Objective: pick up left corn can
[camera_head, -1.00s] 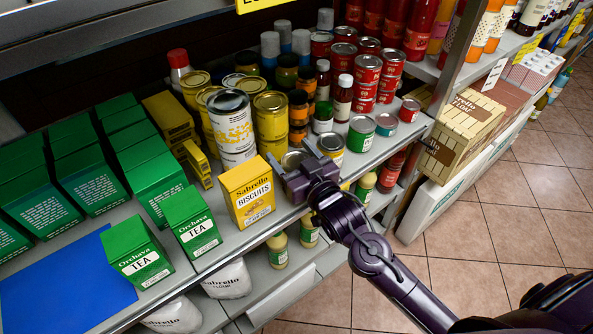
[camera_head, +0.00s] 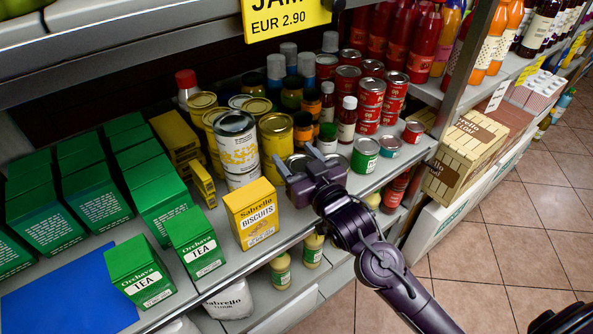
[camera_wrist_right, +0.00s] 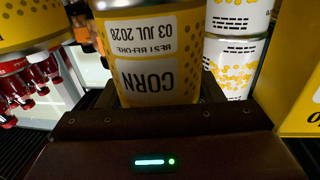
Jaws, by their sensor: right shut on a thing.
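My right gripper (camera_head: 293,160) reaches the front of the shelf, just right of the yellow biscuits box (camera_head: 252,213). It is shut on a corn can (camera_wrist_right: 155,50). In the right wrist view the can has a yellow label with a pale band reading CORN, upside down in the picture, and it stands between the fingers. My left gripper is not in view.
A green-labelled can (camera_head: 364,155) is to the right. Green tea boxes (camera_head: 195,240) fill the left. A price sign (camera_head: 285,17) hangs above.

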